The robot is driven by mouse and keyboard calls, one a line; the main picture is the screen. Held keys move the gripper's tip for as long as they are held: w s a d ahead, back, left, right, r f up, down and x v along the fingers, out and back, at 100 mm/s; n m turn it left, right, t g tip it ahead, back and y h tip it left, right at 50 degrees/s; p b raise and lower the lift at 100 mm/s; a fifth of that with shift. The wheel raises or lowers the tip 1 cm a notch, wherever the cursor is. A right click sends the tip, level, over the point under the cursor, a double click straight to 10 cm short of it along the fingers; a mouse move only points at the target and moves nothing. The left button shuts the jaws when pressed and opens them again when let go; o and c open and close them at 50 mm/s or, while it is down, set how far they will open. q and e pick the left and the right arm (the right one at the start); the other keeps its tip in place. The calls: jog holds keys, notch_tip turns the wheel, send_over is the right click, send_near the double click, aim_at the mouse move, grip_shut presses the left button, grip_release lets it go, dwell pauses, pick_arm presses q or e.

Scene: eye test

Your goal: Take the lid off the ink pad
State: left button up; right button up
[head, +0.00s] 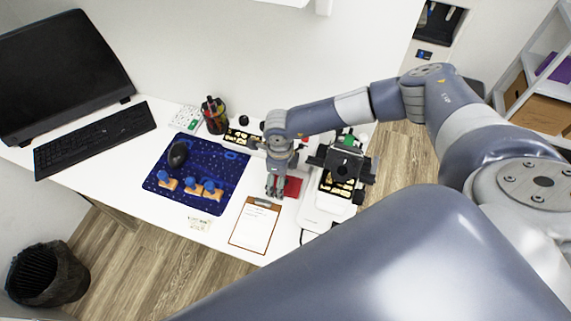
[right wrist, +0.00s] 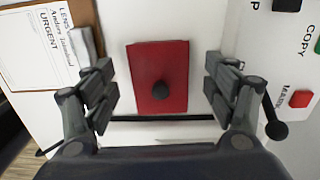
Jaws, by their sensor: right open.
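The ink pad's lid (right wrist: 150,65) is a red rectangle with a dark round knob (right wrist: 160,91) on top. In the right wrist view it lies flat on the white table, between the spread fingers of my right gripper (right wrist: 161,88). The fingers are open and apart from it on both sides. In the head view the red lid (head: 293,187) shows just right of my right gripper (head: 276,191), partly hidden by it. The pad under the lid is not visible. My left gripper is not in view.
A clipboard (head: 254,229) lies in front of the gripper. A blue mat (head: 222,170) with a mouse and several wooden-and-blue objects is to the left. A black device on a white base (head: 318,213) stands close on the right. A pen cup (head: 214,116) is behind.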

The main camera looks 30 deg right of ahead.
jog(key=shift+s, duration=0.1)
grip_shut()
dwell(0.3)
